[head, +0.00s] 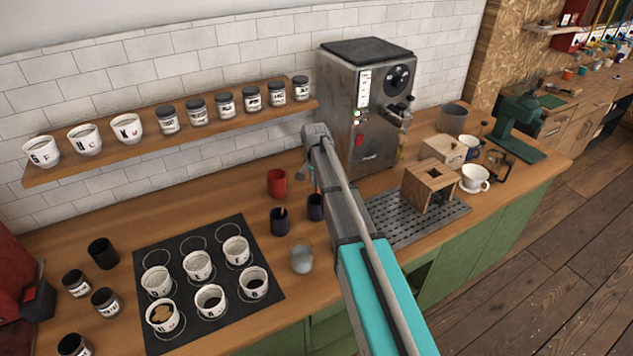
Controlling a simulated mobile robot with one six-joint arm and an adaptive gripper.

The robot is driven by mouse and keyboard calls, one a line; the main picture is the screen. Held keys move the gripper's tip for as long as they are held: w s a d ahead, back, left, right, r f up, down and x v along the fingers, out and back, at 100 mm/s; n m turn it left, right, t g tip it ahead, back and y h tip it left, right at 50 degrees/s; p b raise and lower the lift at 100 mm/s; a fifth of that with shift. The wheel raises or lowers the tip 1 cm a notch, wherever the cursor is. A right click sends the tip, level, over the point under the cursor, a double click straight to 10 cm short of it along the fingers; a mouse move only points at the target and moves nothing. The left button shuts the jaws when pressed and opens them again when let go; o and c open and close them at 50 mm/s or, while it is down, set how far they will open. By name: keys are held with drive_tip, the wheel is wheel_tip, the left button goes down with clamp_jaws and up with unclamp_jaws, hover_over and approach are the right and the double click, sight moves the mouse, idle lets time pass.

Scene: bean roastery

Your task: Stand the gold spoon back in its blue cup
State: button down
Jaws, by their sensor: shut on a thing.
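My arm reaches in from the bottom right, and my gripper (313,178) is at its far end, mostly hidden behind my own wrist. It is shut, pointing down just above a dark blue cup (315,208). The gold spoon is too small and covered to make out clearly between the jaws. A second dark blue cup (280,222) stands to the left with a thin brownish handle (284,212) standing in it. A red cup (277,183) stands behind that one. I cannot tell whether the spoon's lower end is inside the cup's rim.
A grey cup (302,260) stands in front of the blue cups. A black mat (150,335) with several white cups lies to the left. The espresso machine (350,100) and a drip grate (400,232) are to the right. A shelf (75,165) of cups and jars runs above.

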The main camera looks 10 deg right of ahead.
drive_tip(key=shift+f, duration=0.25)
drive_tip(key=c, duration=0.7)
unclamp_jaws()
drive_tip(key=shift+r, duration=0.2)
